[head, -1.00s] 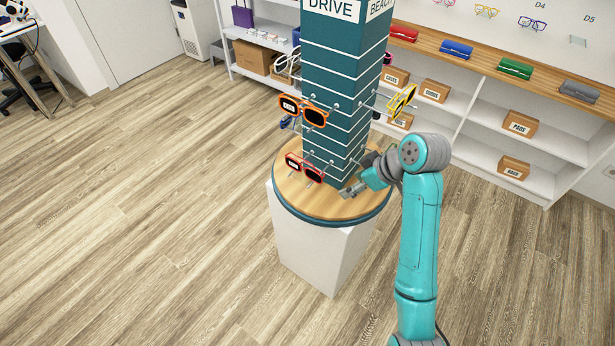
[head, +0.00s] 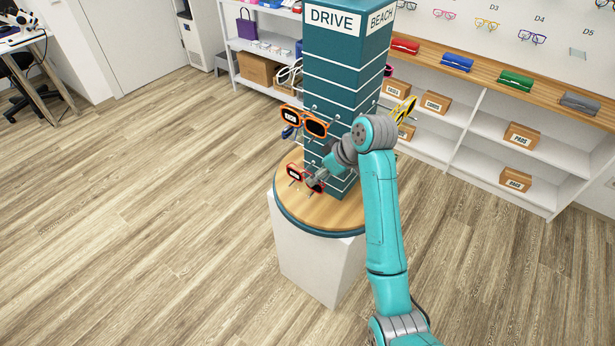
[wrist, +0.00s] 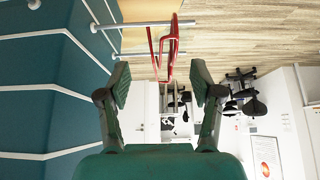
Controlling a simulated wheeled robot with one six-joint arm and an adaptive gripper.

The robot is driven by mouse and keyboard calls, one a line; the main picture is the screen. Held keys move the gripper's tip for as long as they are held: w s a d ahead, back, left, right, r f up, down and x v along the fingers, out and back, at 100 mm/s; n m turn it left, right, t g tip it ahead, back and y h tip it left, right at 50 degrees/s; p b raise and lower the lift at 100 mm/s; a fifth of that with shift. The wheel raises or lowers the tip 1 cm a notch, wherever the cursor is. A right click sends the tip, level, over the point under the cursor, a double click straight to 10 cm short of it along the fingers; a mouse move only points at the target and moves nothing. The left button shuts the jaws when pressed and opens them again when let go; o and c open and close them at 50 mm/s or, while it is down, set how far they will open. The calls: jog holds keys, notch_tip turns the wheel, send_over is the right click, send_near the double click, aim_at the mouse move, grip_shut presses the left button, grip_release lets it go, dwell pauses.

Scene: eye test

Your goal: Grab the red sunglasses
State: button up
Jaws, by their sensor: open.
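The red sunglasses (head: 294,173) hang low on the DRIVE face of the teal display column (head: 342,65), just above its round wooden base. My gripper (head: 314,181) is at their right side and partly hides the right lens. In the wrist view, the red sunglasses (wrist: 172,45) appear edge-on beside metal pegs. They lie above and between the two spread fingertips of my gripper (wrist: 161,82), with a gap to each finger. My gripper is open and empty. I cannot tell how far the glasses are from the fingertips in depth.
Orange sunglasses (head: 304,121) hang directly above the red ones, and yellow sunglasses (head: 404,110) hang on the BEACH face. The column stands close beside my gripper, on the left in the wrist view. The wooden base (head: 318,212) is bare at the front. Shelves (head: 490,125) stand behind.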

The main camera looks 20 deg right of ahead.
aim_at(307, 177)
jog(key=shift+w+x, duration=0.2)
jog(key=shift+x, duration=2.6)
jog(key=shift+a+r, duration=0.15)
jog(key=shift+r, duration=0.1)
jog(key=c, duration=1)
